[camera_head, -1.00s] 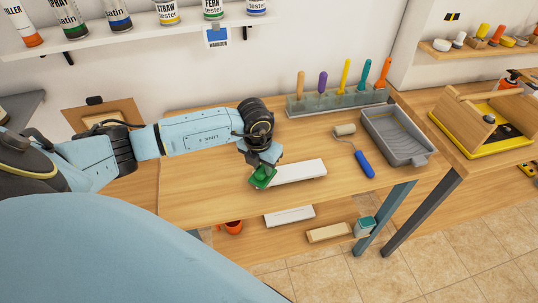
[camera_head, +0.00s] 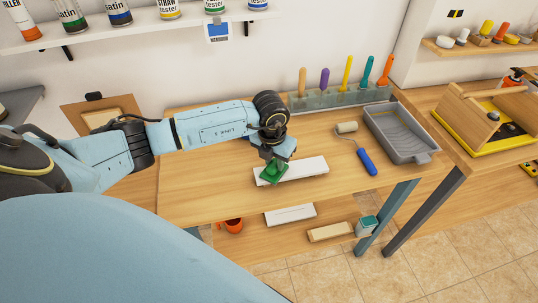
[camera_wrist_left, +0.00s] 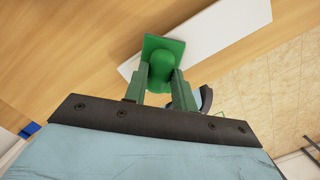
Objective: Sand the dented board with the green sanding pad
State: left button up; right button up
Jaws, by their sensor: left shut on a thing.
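The green sanding pad (camera_head: 273,173) is held by my left gripper (camera_head: 276,162), over the left end of a white board (camera_head: 308,168) on the workbench. In the left wrist view the pad's knob (camera_wrist_left: 166,66) sits between the gripper's two fingers (camera_wrist_left: 161,84), which are shut on it. The pad overlaps the white board (camera_wrist_left: 225,32) there; I cannot tell whether it touches it. No dent can be made out on this board. Another white board (camera_head: 290,215) lies on the lower shelf. My right gripper is not in view.
A paint roller (camera_head: 366,160) and a grey tray (camera_head: 402,133) lie right of the board. A rack of coloured-handled tools (camera_head: 345,97) stands at the back. An orange mug (camera_head: 232,225) and a wooden block (camera_head: 330,232) are below. The bench front is clear.

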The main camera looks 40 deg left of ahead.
pick_arm(q)
jog(key=shift+w+d+b, duration=0.3)
jog(key=shift+w+d, duration=0.45)
jog(key=shift+r, duration=0.1)
jog(key=shift+s+a+p, duration=0.4)
jog(key=shift+s+a, duration=0.3)
jog(key=shift+s+a+f+p, duration=0.1)
jog(key=shift+s+a+p, duration=0.2)
jog(key=shift+s+a, duration=0.5)
jog(key=shift+s+a+f+p, duration=0.1)
jog(key=shift+s+a+p, duration=0.15)
jog(key=shift+s+a, duration=0.45)
jog(key=shift+s+d, duration=0.15)
jog(key=shift+d, duration=0.1)
jog(key=shift+w+d+r+b, duration=0.1)
jog(key=shift+w+d+b, duration=0.25)
jog(key=shift+w+d, duration=0.25)
jog(key=shift+w+d+r+b, duration=0.1)
jog(key=shift+w+d+b, duration=0.25)
jog(key=shift+w, duration=0.35)
jog(key=shift+w+d+f+b, duration=0.2)
jog(key=shift+w+d+b, duration=0.5)
jog(key=shift+w+d, duration=0.3)
jog(key=shift+a, duration=0.1)
